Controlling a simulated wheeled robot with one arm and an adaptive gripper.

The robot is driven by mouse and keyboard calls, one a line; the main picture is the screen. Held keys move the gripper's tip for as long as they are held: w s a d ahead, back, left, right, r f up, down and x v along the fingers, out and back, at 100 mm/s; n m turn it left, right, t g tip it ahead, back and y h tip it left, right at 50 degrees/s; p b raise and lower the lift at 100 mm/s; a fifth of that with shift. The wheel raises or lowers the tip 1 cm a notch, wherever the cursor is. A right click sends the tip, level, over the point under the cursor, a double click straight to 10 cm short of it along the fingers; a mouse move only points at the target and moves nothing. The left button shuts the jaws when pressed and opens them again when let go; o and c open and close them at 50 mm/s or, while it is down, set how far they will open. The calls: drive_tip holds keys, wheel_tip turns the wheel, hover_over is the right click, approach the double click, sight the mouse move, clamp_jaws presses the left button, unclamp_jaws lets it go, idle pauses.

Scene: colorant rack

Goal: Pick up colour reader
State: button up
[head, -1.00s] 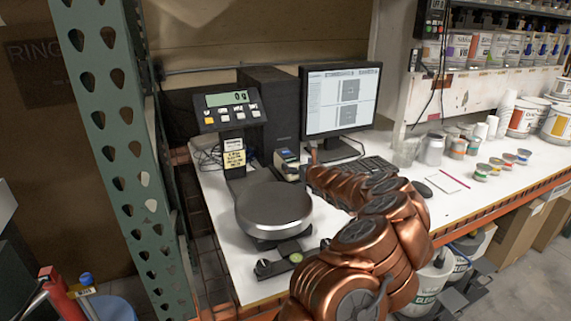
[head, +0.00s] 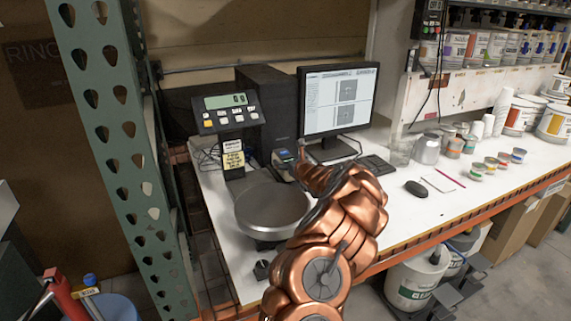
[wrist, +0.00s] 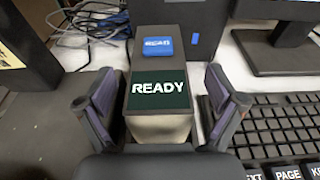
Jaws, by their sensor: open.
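The colour reader (wrist: 159,75) is a small upright block with a dark top, a blue button, a dark green screen reading READY and a pale lower front. In the wrist view it stands between the two fingers of my open gripper (wrist: 160,110), with a gap visible at least beside its upper part. In the head view the colour reader (head: 284,160) shows between the scale and the monitor, partly hidden by my arm. My gripper's fingers are mostly hidden behind my arm there.
A scale with a round pan (head: 270,207) stands left of the reader. A keyboard (wrist: 275,125) lies close to the right finger, and a monitor (head: 339,98) stands behind. Cables (wrist: 95,20) lie at the back left. Paint cans and cups fill the right side.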

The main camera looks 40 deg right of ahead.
drive_tip(key=shift+w+f, duration=0.15)
drive_tip(key=shift+w, duration=0.2)
drive_tip(key=c, duration=1.6)
drive_tip(key=shift+c, duration=0.7)
drive_tip(key=shift+r, duration=0.25)
